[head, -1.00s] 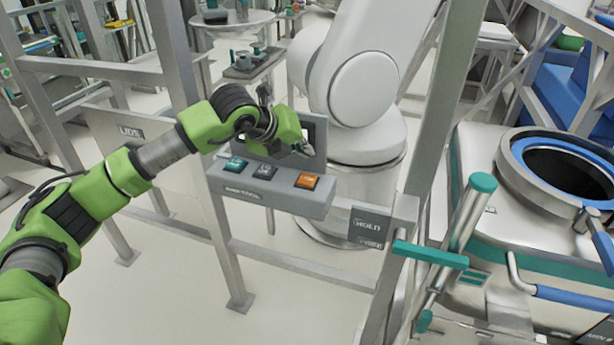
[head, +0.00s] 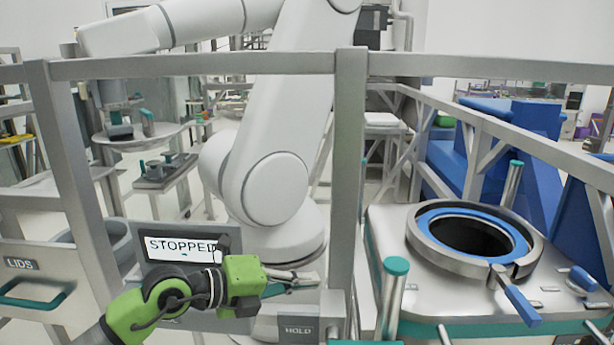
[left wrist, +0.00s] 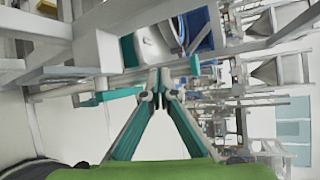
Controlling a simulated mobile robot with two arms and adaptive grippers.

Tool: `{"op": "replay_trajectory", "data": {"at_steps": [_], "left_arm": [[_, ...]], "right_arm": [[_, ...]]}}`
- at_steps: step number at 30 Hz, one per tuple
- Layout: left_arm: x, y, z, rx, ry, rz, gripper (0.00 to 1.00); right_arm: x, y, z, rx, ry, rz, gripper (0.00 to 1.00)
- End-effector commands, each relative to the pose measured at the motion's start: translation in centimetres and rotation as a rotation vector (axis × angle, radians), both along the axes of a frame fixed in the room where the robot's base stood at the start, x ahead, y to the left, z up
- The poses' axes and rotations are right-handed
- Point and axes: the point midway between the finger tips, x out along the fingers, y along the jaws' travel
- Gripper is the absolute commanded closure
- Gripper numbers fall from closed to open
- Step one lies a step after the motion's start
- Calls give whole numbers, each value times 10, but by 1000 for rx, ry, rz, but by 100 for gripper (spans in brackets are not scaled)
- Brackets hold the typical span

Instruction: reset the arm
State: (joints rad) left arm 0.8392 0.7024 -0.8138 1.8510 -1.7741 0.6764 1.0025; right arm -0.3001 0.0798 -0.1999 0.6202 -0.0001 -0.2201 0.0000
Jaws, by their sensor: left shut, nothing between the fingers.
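The large white robot arm (head: 262,187) stands behind the metal frame. A control panel in front of it has a screen (head: 182,247) reading "STOPPED". My green left arm crosses in front of the panel and hides its buttons in the head view. My left gripper (head: 306,281) points right, just above the box marked HOLD. Its fingers are shut and empty. In the left wrist view the two teal-sided fingers meet at their tips (left wrist: 158,80). I cannot tell whether the gripper touches the panel. My right gripper is not in view.
Metal posts and a top rail (head: 450,68) fence off the white arm. At right stands a steel machine with a round blue-rimmed opening (head: 425,236) and a blue-handled lever (head: 522,307). A teal-capped post (head: 396,266) stands near the front. A LIDS drawer (head: 35,290) is at left.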

Motion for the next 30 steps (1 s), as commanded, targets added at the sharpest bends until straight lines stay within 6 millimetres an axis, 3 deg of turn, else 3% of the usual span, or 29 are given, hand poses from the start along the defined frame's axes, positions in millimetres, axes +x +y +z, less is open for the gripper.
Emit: {"op": "replay_trajectory", "data": {"at_steps": [1,2,5,8,11,14,15,19,24,27,30], "left_arm": [[-22,-26,17,-169,5,-39,100],[-31,-35,31,-274,3,-46,100],[-47,-37,79,-617,13,-1,100],[-44,-3,106,-927,55,146,100],[-31,52,99,-1179,135,381,100],[-22,113,55,-1350,254,675,100],[-23,133,32,-1389,306,789,100],[-43,182,-53,-1434,490,1135,100],[-107,213,-162,-1353,770,1527,100],[-154,217,-211,-1261,932,1701,100],[-197,215,-244,-1167,1069,1821,100]], "right_arm": [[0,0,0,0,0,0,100],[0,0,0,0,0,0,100],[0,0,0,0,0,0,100],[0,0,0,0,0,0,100],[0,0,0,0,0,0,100],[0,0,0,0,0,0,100],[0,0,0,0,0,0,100],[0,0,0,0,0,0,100],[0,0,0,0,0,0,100],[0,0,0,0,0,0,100],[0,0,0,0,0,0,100]]}}
